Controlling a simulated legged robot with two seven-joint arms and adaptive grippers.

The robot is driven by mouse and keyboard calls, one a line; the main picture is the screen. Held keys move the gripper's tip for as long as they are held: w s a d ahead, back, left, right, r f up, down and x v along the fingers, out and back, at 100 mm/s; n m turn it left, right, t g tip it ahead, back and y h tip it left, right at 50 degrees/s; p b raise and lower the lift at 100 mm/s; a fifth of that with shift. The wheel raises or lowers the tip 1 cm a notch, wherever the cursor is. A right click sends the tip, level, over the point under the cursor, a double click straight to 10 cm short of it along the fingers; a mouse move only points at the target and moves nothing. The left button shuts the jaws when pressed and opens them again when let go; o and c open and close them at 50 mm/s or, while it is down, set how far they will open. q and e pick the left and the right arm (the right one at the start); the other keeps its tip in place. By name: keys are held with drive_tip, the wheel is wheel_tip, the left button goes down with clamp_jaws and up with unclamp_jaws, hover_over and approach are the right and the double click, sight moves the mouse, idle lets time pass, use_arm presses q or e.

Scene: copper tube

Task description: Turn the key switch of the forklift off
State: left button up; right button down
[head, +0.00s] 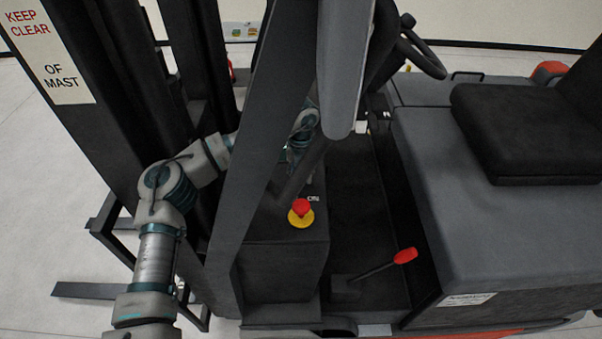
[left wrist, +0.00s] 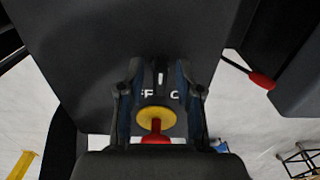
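The key switch (left wrist: 161,77) shows in the left wrist view as a small slim pale piece on the dark console, beside partly covered white lettering. My left gripper (left wrist: 160,72) is open, with one finger on each side of the key switch; I cannot tell whether either finger touches it. In the head view my left arm passes behind the dark pillar, and its gripper is mostly hidden there. The forklift console (head: 285,255) carries a red emergency button on a yellow base (head: 301,214), which also shows in the left wrist view (left wrist: 156,121). My right gripper is not in view.
The dark slanted pillar (head: 263,120) stands between the head camera and the console. A red-tipped lever (head: 404,256) is right of the console. The steering wheel (head: 424,58) and seat (head: 530,125) are farther right. The mast (head: 140,90) is at left.

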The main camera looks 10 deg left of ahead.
sight(302, 173)
use_arm(q)
drive_tip(key=shift+r, duration=0.1)
wheel_tip(302, 173, up, 12)
idle(0.5)
drive_tip(key=shift+w+d, duration=0.1)
